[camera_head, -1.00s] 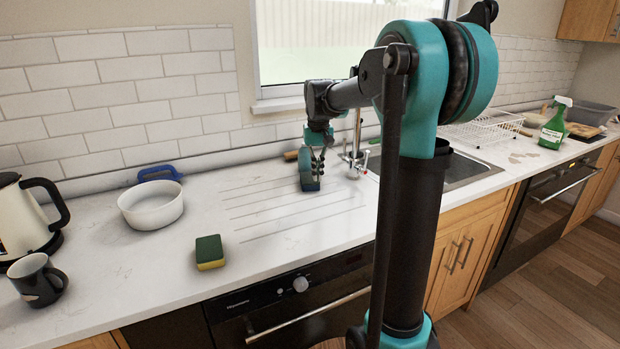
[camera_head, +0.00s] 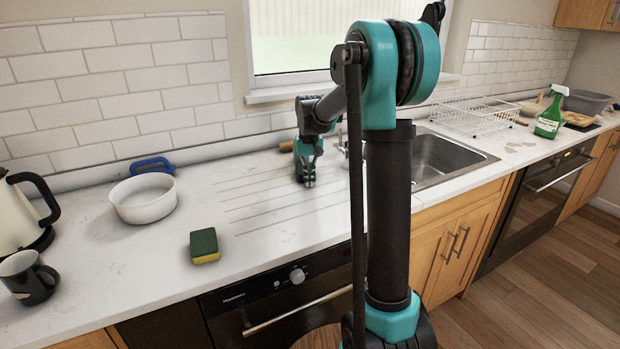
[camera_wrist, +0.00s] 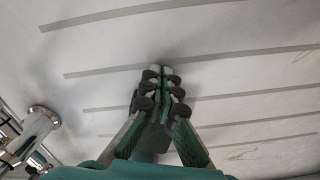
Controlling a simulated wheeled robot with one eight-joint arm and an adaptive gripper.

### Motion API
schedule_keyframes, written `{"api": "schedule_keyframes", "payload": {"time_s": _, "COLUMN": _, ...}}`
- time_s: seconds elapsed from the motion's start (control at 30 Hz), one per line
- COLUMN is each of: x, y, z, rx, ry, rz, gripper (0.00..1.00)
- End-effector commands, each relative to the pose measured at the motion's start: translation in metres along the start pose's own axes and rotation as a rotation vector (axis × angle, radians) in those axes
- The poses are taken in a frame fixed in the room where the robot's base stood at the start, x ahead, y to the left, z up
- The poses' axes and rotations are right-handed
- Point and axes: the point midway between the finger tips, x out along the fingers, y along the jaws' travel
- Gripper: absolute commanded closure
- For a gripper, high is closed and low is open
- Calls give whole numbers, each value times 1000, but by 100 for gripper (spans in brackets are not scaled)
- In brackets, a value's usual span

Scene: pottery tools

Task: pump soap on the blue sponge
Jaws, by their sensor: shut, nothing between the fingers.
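My gripper (camera_head: 307,183) is low over the grooved drainboard, left of the sink; it also shows in the wrist view (camera_wrist: 163,72), its fingertips together and nothing seen between them. A small bluish patch shows beside the fingers in the wrist view, and I cannot tell what it is. I cannot make out a blue sponge or a soap pump in the current views. A green and yellow sponge (camera_head: 204,245) lies on the counter to the left and nearer. A blue object (camera_head: 153,166), partly hidden, lies behind the white bowl (camera_head: 143,199).
The sink (camera_head: 445,160) lies right of my arm, which hides part of it. The tap (camera_wrist: 30,135) shows at the wrist view's left edge. A kettle (camera_head: 20,215) and dark mug (camera_head: 27,278) stand far left. A green spray bottle (camera_head: 548,120) stands far right beyond the dish rack (camera_head: 475,116).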

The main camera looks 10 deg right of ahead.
Motion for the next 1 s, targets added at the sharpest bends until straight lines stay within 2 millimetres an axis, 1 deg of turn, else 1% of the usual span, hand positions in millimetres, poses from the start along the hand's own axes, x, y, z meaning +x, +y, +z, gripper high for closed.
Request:
{"api": "schedule_keyframes", "payload": {"time_s": 0.1, "x": 0, "y": 0, "z": -9, "rx": 0, "ry": 0, "rz": 0, "gripper": 100}}
{"api": "schedule_keyframes", "payload": {"time_s": 0.2, "x": 0, "y": 0, "z": -12, "rx": 0, "ry": 0, "rz": 0, "gripper": 100}}
{"api": "schedule_keyframes", "payload": {"time_s": 0.57, "x": 0, "y": 0, "z": -14, "rx": 0, "ry": 0, "rz": 0, "gripper": 100}}
{"api": "schedule_keyframes", "payload": {"time_s": 0.67, "x": 0, "y": 0, "z": -19, "rx": 0, "ry": 0, "rz": 0, "gripper": 100}}
{"api": "schedule_keyframes", "payload": {"time_s": 0.83, "x": 0, "y": 0, "z": -38, "rx": 0, "ry": 0, "rz": 0, "gripper": 100}}
{"api": "schedule_keyframes", "payload": {"time_s": 0.9, "x": 0, "y": 0, "z": -41, "rx": 0, "ry": 0, "rz": 0, "gripper": 100}}
{"api": "schedule_keyframes", "payload": {"time_s": 1.0, "x": 0, "y": 0, "z": -41, "rx": 0, "ry": 0, "rz": 0, "gripper": 100}}
